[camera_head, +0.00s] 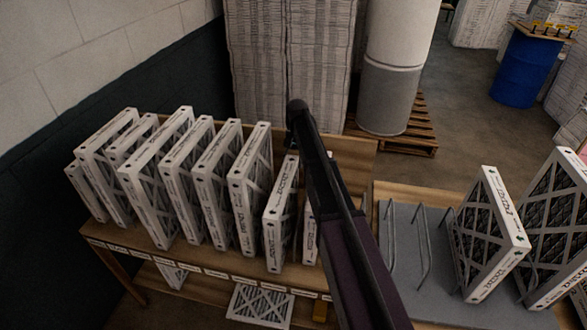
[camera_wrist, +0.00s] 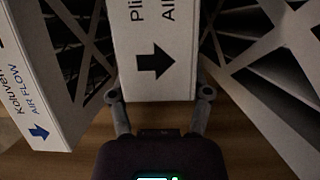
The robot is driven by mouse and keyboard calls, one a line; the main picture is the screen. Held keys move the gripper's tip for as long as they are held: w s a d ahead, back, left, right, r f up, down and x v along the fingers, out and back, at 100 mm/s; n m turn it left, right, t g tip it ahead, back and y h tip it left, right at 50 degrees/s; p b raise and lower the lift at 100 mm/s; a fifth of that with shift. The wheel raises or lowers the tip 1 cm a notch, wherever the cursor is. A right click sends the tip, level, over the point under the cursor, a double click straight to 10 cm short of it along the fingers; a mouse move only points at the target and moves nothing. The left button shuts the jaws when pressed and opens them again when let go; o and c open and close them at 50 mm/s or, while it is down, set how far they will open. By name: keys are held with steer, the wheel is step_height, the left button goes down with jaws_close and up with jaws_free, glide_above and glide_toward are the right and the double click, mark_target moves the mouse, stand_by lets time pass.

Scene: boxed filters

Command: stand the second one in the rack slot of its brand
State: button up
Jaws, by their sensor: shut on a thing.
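In the wrist view, my gripper (camera_wrist: 160,94) has its two fingers on either side of a white-edged boxed filter (camera_wrist: 155,25), with a black arrow and cut-off lettering "Pli" and "Ai" on its edge. It stands over a wooden surface. A filter marked "Koluven" and "AIR FLOW" with a blue arrow (camera_wrist: 35,95) is close on the left. In the head view, several filters (camera_head: 215,185) stand in a row on a wooden table; my arm hides my gripper and part of the row's right end. The grey rack (camera_head: 401,275) with wire dividers is right of my arm.
Two filters (camera_head: 490,235) (camera_head: 560,225) stand at the rack's right side; its left slots look empty. Small labels line the table's front edge (camera_head: 185,265). Another filter (camera_head: 260,303) lies below. Tall stacks (camera_head: 285,65), a wrapped roll on a pallet (camera_head: 395,65) and a blue drum (camera_head: 525,70) stand behind.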

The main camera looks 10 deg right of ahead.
steer(key=shift+f, duration=0.45)
steer(key=o, duration=1.3)
steer(key=shift+r, duration=0.25)
steer(key=p+v, duration=1.1)
steer(key=shift+r, duration=0.3)
steer(key=shift+w+d, duration=0.1)
steer(key=shift+w, duration=0.05)
